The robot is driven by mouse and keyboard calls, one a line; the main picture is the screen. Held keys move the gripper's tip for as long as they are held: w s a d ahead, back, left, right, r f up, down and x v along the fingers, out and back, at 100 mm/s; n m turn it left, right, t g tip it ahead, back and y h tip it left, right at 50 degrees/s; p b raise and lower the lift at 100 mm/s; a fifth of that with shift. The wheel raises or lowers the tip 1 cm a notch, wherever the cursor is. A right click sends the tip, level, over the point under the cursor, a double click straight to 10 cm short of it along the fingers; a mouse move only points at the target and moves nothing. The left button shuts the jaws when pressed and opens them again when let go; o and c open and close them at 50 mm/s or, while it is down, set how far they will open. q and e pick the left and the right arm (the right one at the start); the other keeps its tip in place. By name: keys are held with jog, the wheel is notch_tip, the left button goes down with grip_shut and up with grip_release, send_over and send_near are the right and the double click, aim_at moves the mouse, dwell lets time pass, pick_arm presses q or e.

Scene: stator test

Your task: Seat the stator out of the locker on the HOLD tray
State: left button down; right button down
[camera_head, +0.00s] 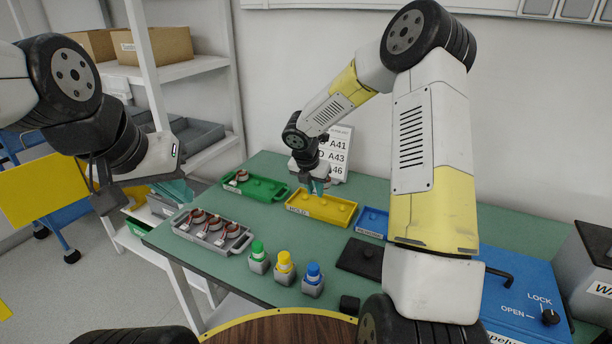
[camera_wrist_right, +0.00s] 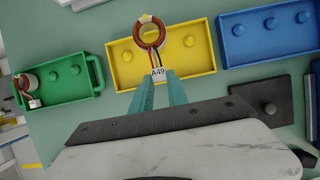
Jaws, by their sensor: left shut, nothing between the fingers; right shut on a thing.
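My right gripper (camera_wrist_right: 158,82) is shut on the stator (camera_wrist_right: 142,47), a copper ring with coloured leads and a tag reading A49. In the head view the right gripper (camera_head: 318,188) is above the tray, labelled HOLD (camera_head: 325,214), and largely hides the stator. The blue locker (camera_head: 515,300), with a LOCK/OPEN knob, is at the right, partly behind my right arm. My left gripper (camera_head: 107,200) is shut and empty, left of the table.
A green tray (camera_head: 262,197) holds one stator. A grey tray (camera_head: 240,243) holds three. Green, yellow and blue buttons (camera_head: 284,262) stand in front. A blue tray (camera_head: 370,220) and a dark plate with a knob (camera_head: 352,262) lie right. A number board (camera_head: 340,140) stands behind.

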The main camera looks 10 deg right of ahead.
jog(key=shift+f, duration=2.2)
jog(key=shift+f, duration=0.15)
jog(key=shift+f, duration=0.65)
jog(key=c, duration=1.5)
grip_release()
jog(key=shift+o, duration=0.2)
jog(key=shift+r, duration=2.5)
